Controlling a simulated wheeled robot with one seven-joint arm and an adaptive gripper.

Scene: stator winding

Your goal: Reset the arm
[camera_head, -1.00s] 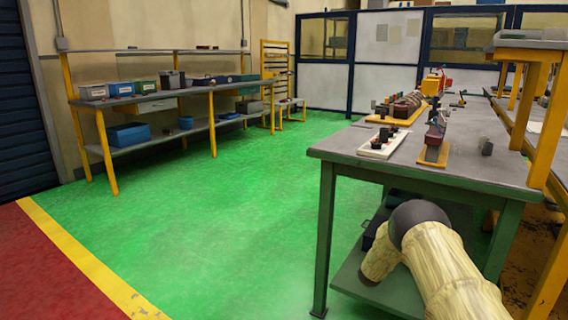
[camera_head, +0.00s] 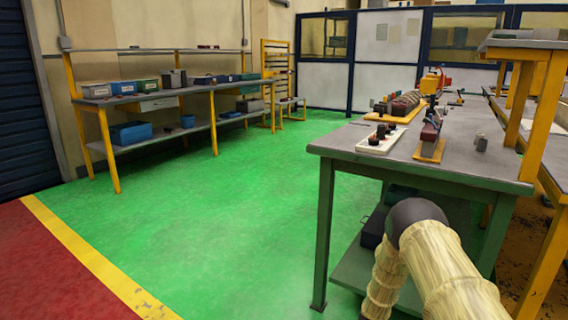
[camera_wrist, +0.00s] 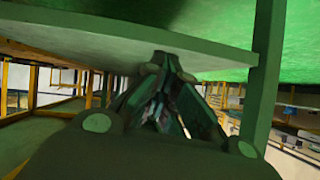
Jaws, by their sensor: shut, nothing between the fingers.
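My gripper (camera_wrist: 166,68) shows in the wrist view with its fingers drawn together and nothing between them. A grey-green flat panel with a green post (camera_wrist: 262,85) fills the upper part of that view, close to the fingertips; I cannot tell whether they touch. In the head view my arm, in a cream sleeve with a dark joint, is bent at the lower right, in front of the green-legged workbench (camera_head: 340,140). My gripper is out of sight in the head view.
On the bench are a white tray with dark parts (camera_head: 378,140), a winding fixture on a yellow base (camera_head: 433,150) and a larger coil unit (camera_head: 405,105). A shelf rack (camera_head: 150,98) with bins stands at the left. Green floor (camera_head: 240,220) between is clear.

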